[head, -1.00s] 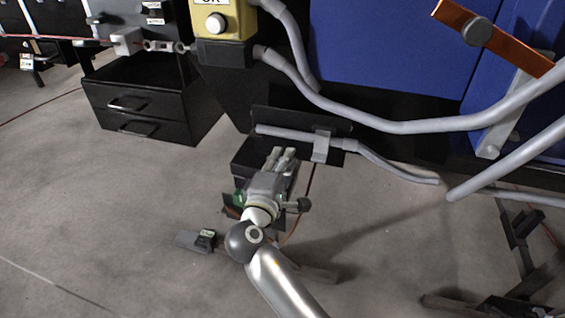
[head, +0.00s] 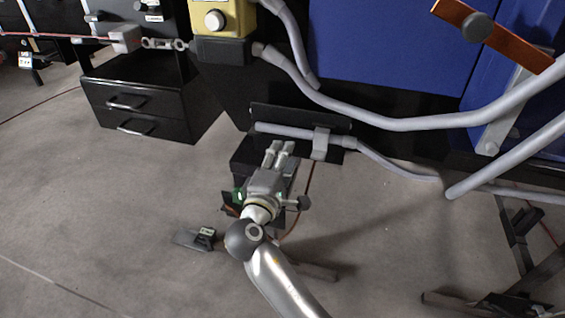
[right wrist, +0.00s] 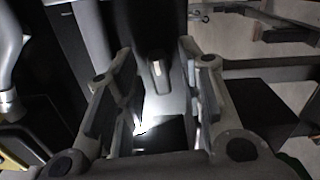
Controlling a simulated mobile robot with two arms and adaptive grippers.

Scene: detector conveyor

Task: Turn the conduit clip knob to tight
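The grey conduit clip (head: 321,143) sits around a grey conduit (head: 285,131) on a black plate in the head view. My right gripper (head: 279,148) is just left of and slightly below the clip, with its fingers pointing up toward the conduit. In the right wrist view its two fingers (right wrist: 155,65) stand apart with an open gap. A small light-tipped grey part (right wrist: 157,69) shows between them, beyond or near the tips; it may be the clip's knob, but I cannot tell its setting. No contact is clear. My left gripper is out of view.
A black box (head: 248,158) is beneath the conduit, partly behind my gripper. A yellow button box (head: 222,20) and black drawers (head: 150,97) stand at upper left. Thick grey hoses (head: 400,124) cross the right side. Open floor (head: 110,200) lies at left.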

